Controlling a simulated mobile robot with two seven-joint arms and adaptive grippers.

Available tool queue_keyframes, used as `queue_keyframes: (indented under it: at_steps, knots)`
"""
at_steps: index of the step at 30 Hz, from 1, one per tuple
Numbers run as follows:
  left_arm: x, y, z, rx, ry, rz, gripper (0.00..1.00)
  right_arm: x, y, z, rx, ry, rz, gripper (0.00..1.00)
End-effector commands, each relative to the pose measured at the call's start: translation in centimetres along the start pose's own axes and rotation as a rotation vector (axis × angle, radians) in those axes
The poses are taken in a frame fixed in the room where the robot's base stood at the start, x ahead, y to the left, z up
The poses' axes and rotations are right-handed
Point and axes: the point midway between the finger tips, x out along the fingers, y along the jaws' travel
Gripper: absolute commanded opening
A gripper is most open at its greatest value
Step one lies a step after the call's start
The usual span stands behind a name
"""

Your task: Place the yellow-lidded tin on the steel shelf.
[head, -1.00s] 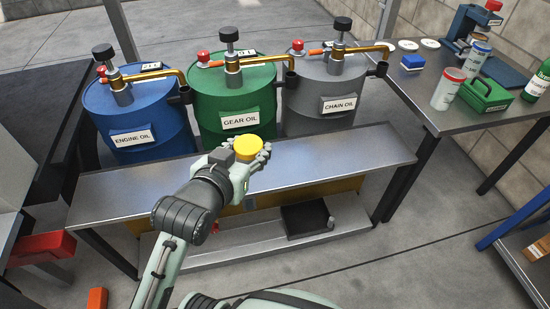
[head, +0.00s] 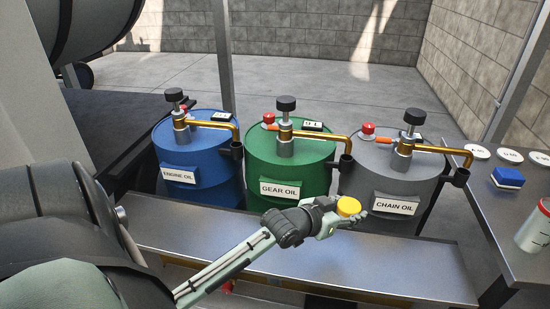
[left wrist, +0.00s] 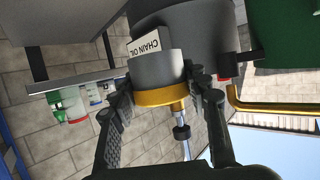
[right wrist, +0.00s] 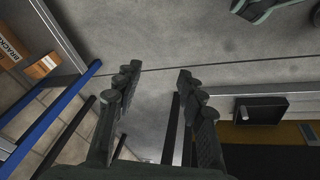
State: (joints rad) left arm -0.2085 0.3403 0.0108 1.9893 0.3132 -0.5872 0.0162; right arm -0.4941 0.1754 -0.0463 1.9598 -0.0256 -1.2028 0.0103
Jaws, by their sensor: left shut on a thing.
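The yellow-lidded tin (head: 348,207) is in my left gripper (head: 340,213), which is shut on it. In the head view only its yellow lid shows clearly; the fingers hide most of its body. In the left wrist view the tin (left wrist: 160,96) sits between both fingers, yellow lid nearest the camera and a grey body beyond. The steel shelf (head: 290,253) is a long bare metal surface in front of the drums. The tin appears over its far edge; its height above it is hard to tell. My right gripper (right wrist: 158,78) is open and empty, in the right wrist view.
Blue (head: 185,160), green (head: 285,165) and grey (head: 385,175) oil drums with brass spouts stand behind the shelf. A side table (head: 500,220) at the right holds a blue block (head: 507,178), white discs and a red-lidded can (head: 535,228). The shelf's top is clear.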

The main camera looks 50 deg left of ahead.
Motion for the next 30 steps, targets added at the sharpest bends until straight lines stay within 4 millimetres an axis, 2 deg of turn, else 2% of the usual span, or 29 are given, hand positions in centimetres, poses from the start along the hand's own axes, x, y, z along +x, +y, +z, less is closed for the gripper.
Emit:
queue_keyframes:
  at_steps: [1,4,10,14,21,24,30]
  knots:
    - [0.5,-0.9,0.1,0.0,0.003,-0.003,0.14,-0.2,0.0,-0.1,0.001,0.003,0.001,0.4]
    - [0.8,-1.7,0.0,-0.005,0.005,-0.005,0.14,-0.6,0.1,-0.2,0.002,0.003,0.002,0.4]
    - [0.9,-1.2,0.3,-0.009,0.005,-0.004,0.14,-0.6,0.1,-0.2,0.002,0.002,0.002,0.4]
    - [1.6,1.0,1.2,-0.013,0.005,-0.002,0.14,-0.6,0.1,-0.2,0.002,0.002,0.002,0.4]
    - [3.5,6.5,4.1,-0.013,0.003,-0.002,0.14,-0.9,0.1,-0.4,0.002,0.006,0.004,0.4]
    - [4.1,8.3,4.9,-0.012,0.005,-0.003,0.14,-1.1,0.2,-0.6,0.002,0.009,0.005,0.4]
    - [4.7,10.0,5.8,-0.007,0.005,-0.005,0.14,-1.6,0.3,-0.7,0.003,0.011,0.008,0.4]
